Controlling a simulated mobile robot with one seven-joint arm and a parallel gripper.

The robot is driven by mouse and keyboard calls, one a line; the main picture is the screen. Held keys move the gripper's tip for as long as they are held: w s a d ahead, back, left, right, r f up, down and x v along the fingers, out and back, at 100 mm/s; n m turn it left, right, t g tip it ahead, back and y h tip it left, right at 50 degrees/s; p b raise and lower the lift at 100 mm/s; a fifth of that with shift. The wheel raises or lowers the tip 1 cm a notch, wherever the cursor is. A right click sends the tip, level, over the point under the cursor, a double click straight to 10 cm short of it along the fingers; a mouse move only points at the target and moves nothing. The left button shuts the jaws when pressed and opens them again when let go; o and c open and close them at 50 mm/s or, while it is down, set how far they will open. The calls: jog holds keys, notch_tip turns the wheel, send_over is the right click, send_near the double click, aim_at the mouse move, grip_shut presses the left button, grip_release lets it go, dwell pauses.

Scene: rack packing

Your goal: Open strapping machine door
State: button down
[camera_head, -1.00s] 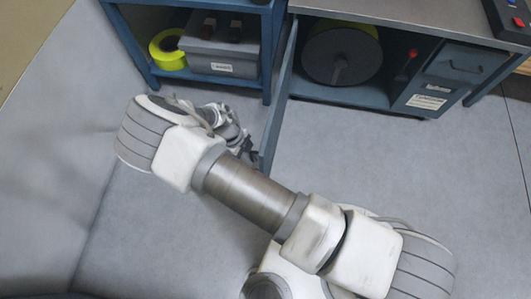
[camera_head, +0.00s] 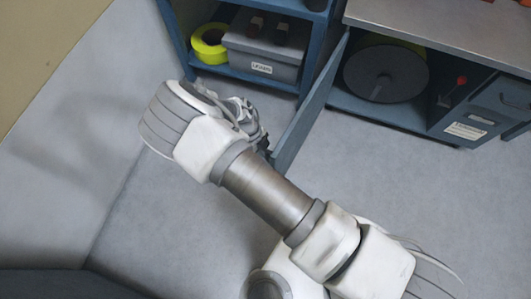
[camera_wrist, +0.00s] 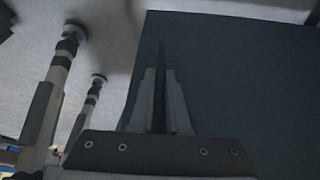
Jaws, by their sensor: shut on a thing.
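The strapping machine door (camera_head: 308,112) is a blue panel standing open, swung out from the left side of the machine's compartment. Its dark face fills much of the wrist view (camera_wrist: 245,75). My gripper (camera_wrist: 162,72) is shut on a thin dark bar at the door's face, which looks like the door handle (camera_wrist: 161,48). The fingers hide most of that bar. In the head view my arm and wrist hide the fingers, to the left of the door. The strapping machine (camera_head: 350,105) shows its open compartment with a large dark reel (camera_head: 385,75) inside.
A blue shelf (camera_head: 175,40) left of the door holds a yellow tape roll (camera_head: 209,43) and a grey bin (camera_head: 262,48). A red-knobbed lever (camera_head: 461,82) and a drawer (camera_head: 503,97) are right of the reel. Floor in front is clear.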

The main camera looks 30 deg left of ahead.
jog(key=shift+w, duration=0.3)
jog(key=c, duration=1.1)
grip_release()
jog(key=shift+o, duration=1.1)
jog(key=shift+s, duration=0.15)
jog(key=p+v, duration=0.5)
jog(key=v, duration=1.2)
jog(key=shift+r, duration=0.2)
jog(key=shift+a, duration=0.1)
